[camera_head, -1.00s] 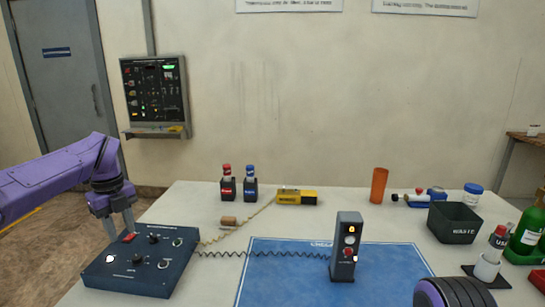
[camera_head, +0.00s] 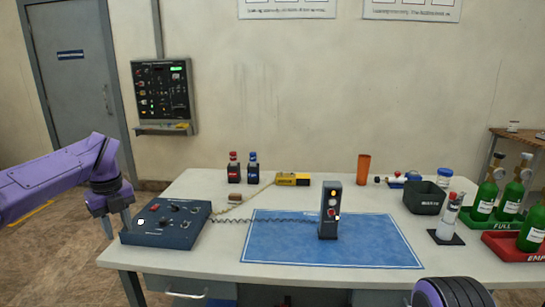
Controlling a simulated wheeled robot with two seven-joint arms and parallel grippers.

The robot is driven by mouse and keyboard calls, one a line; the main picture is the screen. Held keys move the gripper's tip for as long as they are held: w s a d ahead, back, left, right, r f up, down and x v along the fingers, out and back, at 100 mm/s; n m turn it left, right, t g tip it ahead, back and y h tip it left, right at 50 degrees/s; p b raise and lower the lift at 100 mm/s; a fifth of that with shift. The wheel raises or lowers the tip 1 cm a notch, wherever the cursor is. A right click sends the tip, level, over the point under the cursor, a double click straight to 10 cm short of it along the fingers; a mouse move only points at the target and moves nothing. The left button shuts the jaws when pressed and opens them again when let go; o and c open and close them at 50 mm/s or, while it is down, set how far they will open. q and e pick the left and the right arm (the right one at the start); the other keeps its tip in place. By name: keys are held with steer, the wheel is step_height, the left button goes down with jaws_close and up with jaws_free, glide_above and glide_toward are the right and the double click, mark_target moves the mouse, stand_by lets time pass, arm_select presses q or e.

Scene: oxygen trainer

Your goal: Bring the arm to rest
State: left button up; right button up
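My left arm comes in from the left, and its gripper (camera_head: 117,224) points down at the left edge of the dark blue control box (camera_head: 160,236). Two fingers show with a gap between them, and nothing shows between them. I cannot tell whether a finger touches the box. Of my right arm only a purple, dark-ringed part shows at the bottom right edge; its gripper is out of view.
A grey post with lamps (camera_head: 330,212) stands on the blue mat (camera_head: 270,240). A dark bin (camera_head: 424,198), an orange cup (camera_head: 364,169) and green bottles (camera_head: 486,198) in trays stand at the right. A yellow device (camera_head: 292,179) lies at the back.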

arm_select(q)
step_height(320, 180, down, 12)
steer(key=w+a+m+t+y, duration=0.1)
steer(key=a+m+t+y, duration=0.1)
steer(key=m+y, duration=0.85)
steer(key=s+d+f+m+t+h, duration=0.1)
steer(key=s+d+f+m+t, duration=0.25)
steer(key=f+m, duration=0.45)
steer(key=s+d+f+m+t+h, duration=0.2)
steer(key=s+d+f+m, duration=0.2)
steer(key=f+m, duration=0.45)
steer(key=s+d+f+m+g+h, duration=0.1)
steer(key=s+f+m, duration=0.3)
steer(key=s, duration=0.6)
steer(key=s+f+m+g+h, duration=0.2)
steer(key=s+f+m, duration=0.2)
steer(key=s, duration=0.7)
steer(key=s+d+f+m+g+h, duration=0.1)
steer(key=s+f+m, duration=0.3)
steer(key=s, duration=0.7)
steer(key=shift+d+f+m+g+h, duration=0.35)
steer(key=shift+f+m+g, duration=0.1)
steer(key=shift+f, duration=0.15)
